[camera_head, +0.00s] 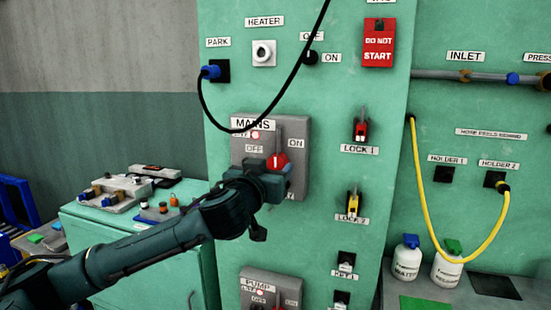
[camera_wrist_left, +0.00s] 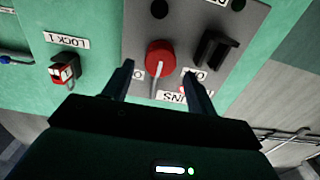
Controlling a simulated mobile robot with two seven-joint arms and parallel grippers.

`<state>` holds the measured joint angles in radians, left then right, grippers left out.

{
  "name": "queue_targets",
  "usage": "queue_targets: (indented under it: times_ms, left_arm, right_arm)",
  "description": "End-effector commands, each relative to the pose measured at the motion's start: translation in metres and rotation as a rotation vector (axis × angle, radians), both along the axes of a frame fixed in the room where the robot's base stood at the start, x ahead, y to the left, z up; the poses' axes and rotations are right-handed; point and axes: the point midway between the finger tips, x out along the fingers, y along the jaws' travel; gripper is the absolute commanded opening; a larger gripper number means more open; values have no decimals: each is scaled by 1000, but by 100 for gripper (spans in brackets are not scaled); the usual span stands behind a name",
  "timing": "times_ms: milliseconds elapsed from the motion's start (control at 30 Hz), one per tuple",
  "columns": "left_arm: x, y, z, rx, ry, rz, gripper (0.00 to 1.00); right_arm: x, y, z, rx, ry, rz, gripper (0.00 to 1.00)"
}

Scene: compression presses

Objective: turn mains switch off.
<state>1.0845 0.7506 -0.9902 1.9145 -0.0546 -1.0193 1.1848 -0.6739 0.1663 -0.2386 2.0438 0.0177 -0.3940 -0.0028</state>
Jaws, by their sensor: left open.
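The grey MAINS panel (camera_head: 300,125) is on the green wall, with OFF lettering left and ON right. Its red round switch knob (camera_head: 279,161) has a white mark and a thin grey pointer that looks roughly upright, toward the MAINS label. The knob also shows in the left wrist view (camera_wrist_left: 160,56), where the panel appears upside down. My left gripper (camera_wrist_left: 158,70) is open, with one finger on each side of the knob; contact cannot be told. In the head view my left gripper (camera_head: 272,180) covers the lower part of the panel. My right gripper is not in view.
A black hanging cable (camera_head: 298,70) crosses near the MAINS panel's top. LOCK 1 (camera_head: 361,130) and LOCK 2 (camera_head: 353,202) are to the right; the PUMP panel (camera_head: 288,285) is below. A black handle (camera_wrist_left: 215,50) sits beside the knob. A cluttered cabinet (camera_head: 85,208) stands at left.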

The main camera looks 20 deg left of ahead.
Motion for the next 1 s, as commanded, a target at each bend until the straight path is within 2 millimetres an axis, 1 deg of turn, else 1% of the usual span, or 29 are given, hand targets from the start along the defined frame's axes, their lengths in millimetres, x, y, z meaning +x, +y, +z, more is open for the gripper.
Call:
queue_targets:
  times_ms: [33,100,200,300,433,667,1000]
  left_arm:
    - [9,0,2,1,0,2,57]
    - [19,-1,2,1,0,1,57]
    - [29,-1,1,0,1,0,57]
    - [36,-2,1,-1,0,-1,57]
    - [39,-2,0,0,0,-1,57]
    - [39,-2,-1,0,0,-1,56]
    - [39,-2,0,0,0,-1,29]
  right_arm:
    - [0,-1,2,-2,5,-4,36]
    - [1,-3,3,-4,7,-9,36]
    - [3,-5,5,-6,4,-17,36]
    - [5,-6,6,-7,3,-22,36]
    - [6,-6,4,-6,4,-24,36]
    - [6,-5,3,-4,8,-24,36]
    - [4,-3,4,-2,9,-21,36]
